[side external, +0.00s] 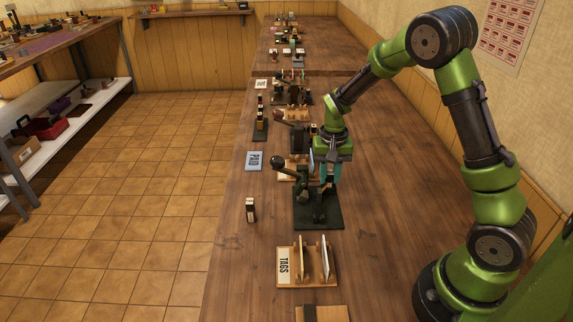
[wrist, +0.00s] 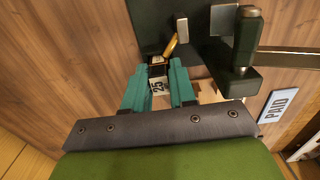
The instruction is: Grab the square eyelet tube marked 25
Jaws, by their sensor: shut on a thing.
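In the wrist view my gripper (wrist: 159,72) has its two teal fingers closed on the square eyelet tube (wrist: 158,86), whose pale face reads 25. The tube's top end is dark with a brass-coloured part just beyond it. In the side view my gripper (side external: 330,168) hangs at the dark green press (side external: 318,212) on the bench. The tube cannot be made out in the side view, where the fingers and press hide it. From these views I cannot tell whether the tube still touches the press.
The press's lever with a black ball knob (side external: 277,161) juts left beside my gripper. A small dark-and-white block (side external: 250,209) and a wooden TAGS rack (side external: 284,266) stand nearer. The bench's right side is clear.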

